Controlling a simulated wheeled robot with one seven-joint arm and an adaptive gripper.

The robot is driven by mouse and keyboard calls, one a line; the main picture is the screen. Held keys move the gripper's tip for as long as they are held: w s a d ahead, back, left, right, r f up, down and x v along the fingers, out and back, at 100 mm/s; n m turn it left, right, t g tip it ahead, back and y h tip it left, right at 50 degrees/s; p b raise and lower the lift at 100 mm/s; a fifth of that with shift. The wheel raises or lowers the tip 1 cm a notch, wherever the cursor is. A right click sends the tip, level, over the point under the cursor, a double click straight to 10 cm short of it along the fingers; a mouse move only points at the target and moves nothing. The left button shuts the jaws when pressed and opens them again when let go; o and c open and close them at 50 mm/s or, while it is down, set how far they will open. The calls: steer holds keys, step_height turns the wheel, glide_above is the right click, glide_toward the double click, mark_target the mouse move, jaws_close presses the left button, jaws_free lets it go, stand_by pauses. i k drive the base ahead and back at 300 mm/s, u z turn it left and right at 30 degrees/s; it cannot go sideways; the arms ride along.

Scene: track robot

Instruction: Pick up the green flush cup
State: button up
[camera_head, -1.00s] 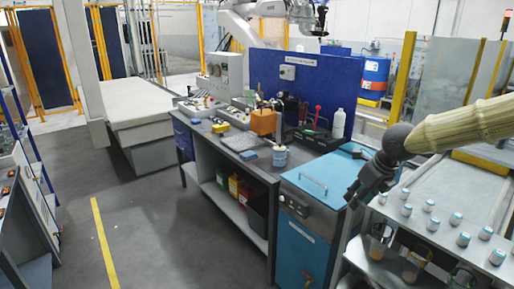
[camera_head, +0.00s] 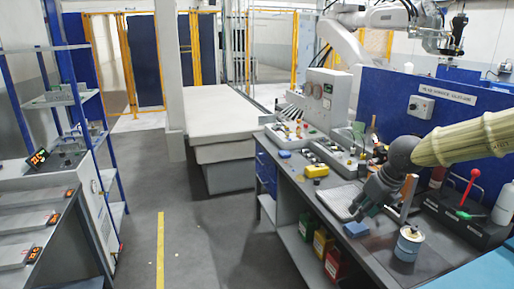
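I cannot make out a green flush cup in the current head view. My arm and gripper hide part of the bench top.
A blue-and-white can (camera_head: 408,246), a blue block (camera_head: 356,229) and a yellow item (camera_head: 316,170) are on the bench. A green bin (camera_head: 308,225) stands below. Shelving (camera_head: 95,150) is at the left.

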mark_target(358, 126)
steer(key=u, duration=0.05)
steer(key=i, duration=1.65)
steer(key=z, duration=0.5)
steer(key=i, duration=2.15)
steer(key=z, duration=0.5)
